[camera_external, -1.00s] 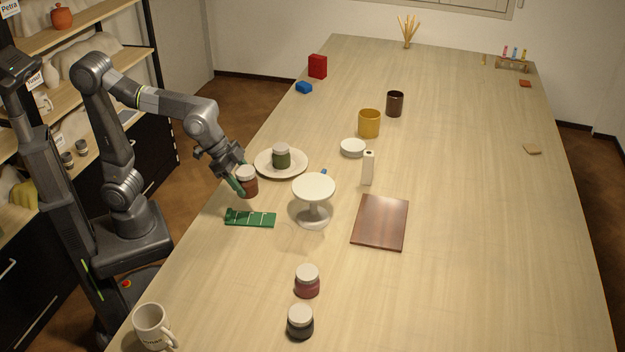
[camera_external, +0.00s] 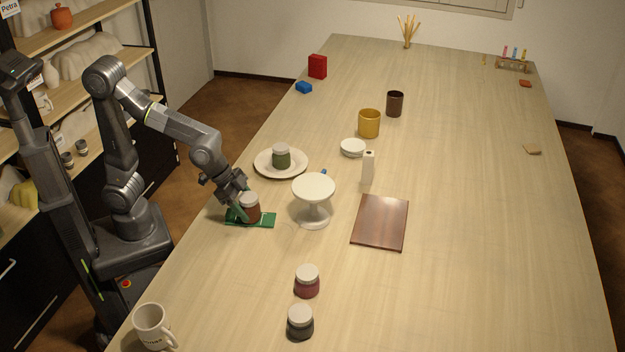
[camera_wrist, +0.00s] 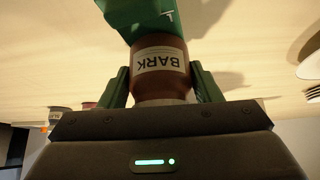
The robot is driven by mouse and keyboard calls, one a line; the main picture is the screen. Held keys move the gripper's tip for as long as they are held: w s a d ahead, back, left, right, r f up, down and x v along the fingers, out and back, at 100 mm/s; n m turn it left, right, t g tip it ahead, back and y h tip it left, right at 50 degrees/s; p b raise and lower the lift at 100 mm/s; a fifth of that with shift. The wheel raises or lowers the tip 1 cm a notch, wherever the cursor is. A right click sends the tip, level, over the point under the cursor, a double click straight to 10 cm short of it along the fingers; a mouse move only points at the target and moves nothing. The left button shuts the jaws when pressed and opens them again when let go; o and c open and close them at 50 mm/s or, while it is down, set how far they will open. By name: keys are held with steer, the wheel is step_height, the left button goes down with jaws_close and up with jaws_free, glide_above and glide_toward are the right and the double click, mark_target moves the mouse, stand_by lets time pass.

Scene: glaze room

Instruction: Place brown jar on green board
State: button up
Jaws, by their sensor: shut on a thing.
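The brown jar (camera_external: 250,212) has a white lid, and its label reads "BARK" in the wrist view (camera_wrist: 160,62). My gripper (camera_external: 241,206) is shut on the jar, with one green finger on each side of it in the wrist view (camera_wrist: 160,85). The green board (camera_external: 264,221) lies flat on the table near its left edge. The jar is upright over the board. In the wrist view the board (camera_wrist: 135,15) shows right at the jar's far end. I cannot tell whether jar and board touch.
A white cake stand (camera_external: 313,190) stands close to the right of the board. A wooden board (camera_external: 380,222) lies farther right. The table in front of the green board is clear.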

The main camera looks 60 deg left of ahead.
steer(key=shift+f, duration=0.2)
steer(key=o, duration=1.1)
steer(key=shift+r, duration=0.1)
steer(key=shift+o, duration=0.2)
steer(key=shift+s+a+r, duration=0.1)
steer(key=shift+r, duration=0.45)
steer(key=p+v, duration=0.1)
steer(key=v, duration=1)
steer(key=shift+s, duration=0.15)
steer(key=shift+a, duration=0.1)
